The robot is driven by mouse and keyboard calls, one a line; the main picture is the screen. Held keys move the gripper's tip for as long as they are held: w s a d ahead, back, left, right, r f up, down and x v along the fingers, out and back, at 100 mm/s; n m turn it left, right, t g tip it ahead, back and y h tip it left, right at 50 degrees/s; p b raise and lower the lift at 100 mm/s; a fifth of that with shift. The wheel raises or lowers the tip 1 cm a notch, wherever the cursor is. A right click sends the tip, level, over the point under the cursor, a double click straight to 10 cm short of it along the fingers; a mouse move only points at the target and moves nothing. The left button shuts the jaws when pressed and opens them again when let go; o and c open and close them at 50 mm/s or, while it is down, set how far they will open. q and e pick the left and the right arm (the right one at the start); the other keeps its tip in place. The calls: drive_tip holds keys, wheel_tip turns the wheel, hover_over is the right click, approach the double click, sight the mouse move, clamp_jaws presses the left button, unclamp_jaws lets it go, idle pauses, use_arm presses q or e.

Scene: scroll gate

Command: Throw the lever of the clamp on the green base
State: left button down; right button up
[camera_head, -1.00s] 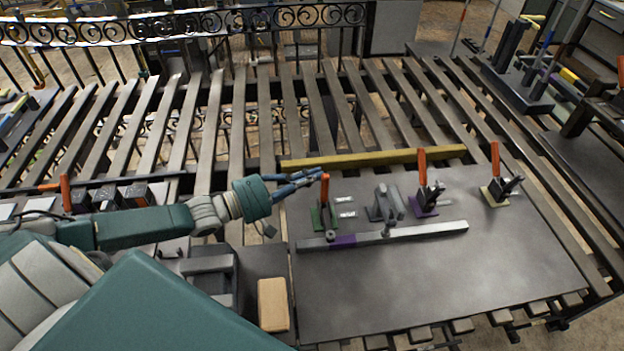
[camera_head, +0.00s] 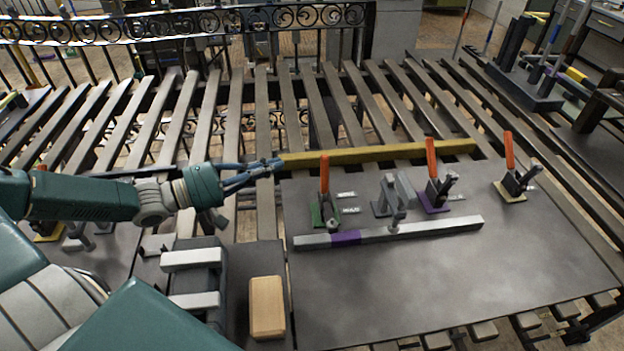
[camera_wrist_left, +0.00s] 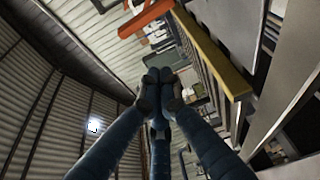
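The clamp on the green base (camera_head: 317,217) stands at the left end of the dark plate. Its orange lever (camera_head: 324,174) points upright. My left gripper (camera_head: 277,164) is left of this lever, apart from it, with its fingers pointing right. In the left wrist view the blue fingertips (camera_wrist_left: 158,77) meet with nothing seen between them. An orange bar, likely a clamp lever (camera_wrist_left: 146,18), shows beyond them there. My right gripper is in neither view.
A clamp on a purple base (camera_head: 433,206) and one on a yellow base (camera_head: 509,194) stand farther right, levers upright. A grey bar with a purple band (camera_head: 415,231) lies in front. A yellow bar (camera_head: 385,153) runs behind. A tan block (camera_head: 267,307) lies left of the plate.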

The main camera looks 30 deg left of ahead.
sight(321, 171)
use_arm(q)
drive_tip(key=w+d+p, duration=0.1)
drive_tip(key=w+d, duration=0.4)
drive_tip(key=d, duration=0.2)
drive_tip(key=shift+d, duration=0.4)
idle(0.5)
drive_tip(key=shift+r+p, duration=0.1)
drive_tip(key=shift+p, duration=0.2)
drive_tip(key=s+d+p, duration=0.1)
drive_tip(key=p, duration=0.1)
drive_tip(key=s+d+r+p, duration=0.1)
drive_tip(key=s+p, duration=0.1)
drive_tip(key=shift+d+f, duration=0.1)
drive_tip(key=shift+f, duration=0.15)
drive_tip(key=shift+w+f, duration=0.1)
drive_tip(key=shift+w, duration=0.05)
